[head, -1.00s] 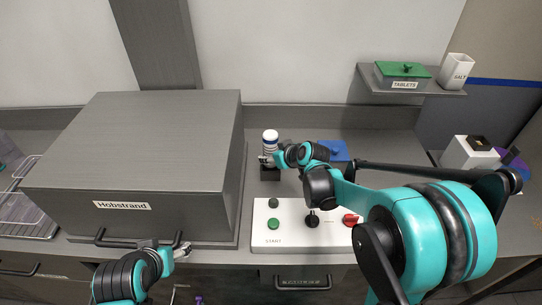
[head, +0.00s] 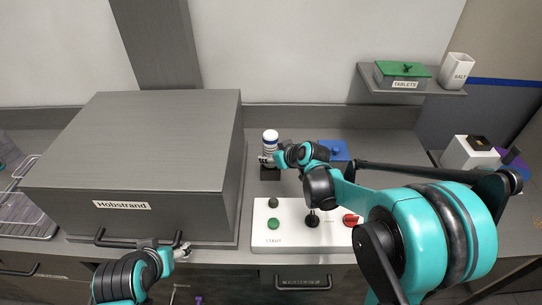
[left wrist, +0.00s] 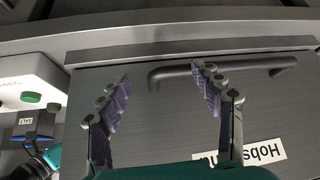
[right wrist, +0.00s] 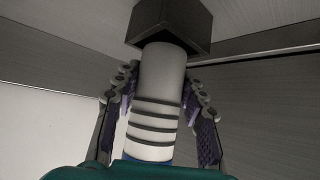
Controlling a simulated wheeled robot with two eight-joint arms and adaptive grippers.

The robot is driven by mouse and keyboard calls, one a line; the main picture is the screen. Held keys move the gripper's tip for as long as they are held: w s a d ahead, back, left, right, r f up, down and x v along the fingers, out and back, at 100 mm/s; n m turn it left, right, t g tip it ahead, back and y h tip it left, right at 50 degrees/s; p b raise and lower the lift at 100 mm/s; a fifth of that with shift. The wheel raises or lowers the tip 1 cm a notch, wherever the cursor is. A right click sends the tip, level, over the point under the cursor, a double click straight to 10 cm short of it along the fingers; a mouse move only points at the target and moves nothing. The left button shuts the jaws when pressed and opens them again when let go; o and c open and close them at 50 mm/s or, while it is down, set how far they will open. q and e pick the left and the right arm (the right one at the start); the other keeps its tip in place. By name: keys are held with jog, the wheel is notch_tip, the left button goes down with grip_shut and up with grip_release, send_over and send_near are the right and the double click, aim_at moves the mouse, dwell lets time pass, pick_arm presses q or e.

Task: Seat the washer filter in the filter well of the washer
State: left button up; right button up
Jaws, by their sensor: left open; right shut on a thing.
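The washer filter appears to be the white cylinder with dark bands and a blue end (head: 270,138). It stands upright at a dark block (head: 270,174) on the counter behind the white panel. My right gripper (head: 266,160) is shut on it. The right wrist view shows the cylinder (right wrist: 160,95) between the fingers, its far end at the dark block (right wrist: 172,22). The washer seems to be the grey box labelled Hobstrand (head: 140,150), closed. The filter well is not visible. My left gripper (head: 183,252) is open and empty before the washer's front handle (left wrist: 220,70).
A white control panel (head: 285,245) with green and red buttons and a black knob sits right of the washer. A blue item (head: 336,150) lies behind it. A shelf (head: 415,91) holds a tablets box and a salt pot. A wire rack (head: 25,215) is at left.

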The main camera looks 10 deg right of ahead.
jog(key=shift+f+b, duration=0.6)
jog(key=shift+f, duration=0.2)
jog(key=o, duration=1.2)
jog(key=shift+o, duration=0.2)
jog(key=shift+r, duration=0.1)
jog(key=v, duration=1.2)
